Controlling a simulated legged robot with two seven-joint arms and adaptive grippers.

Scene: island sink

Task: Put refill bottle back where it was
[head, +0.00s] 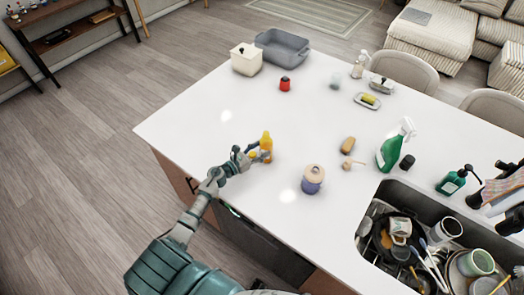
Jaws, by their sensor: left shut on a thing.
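The refill bottle appears to be the small orange-yellow bottle (266,142) near the left front edge of the white island top. It looks upright. My left gripper (257,155) is shut on it from the left, with the fingers around its lower part. Whether its base touches the counter is hard to tell. My right gripper is not in view.
The island top (225,150) is clear around the bottle. A lidded purple-and-cream jar (312,178) stands to its right, with a green spray bottle (392,150) beyond. The sink (375,235) is full of dishes.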

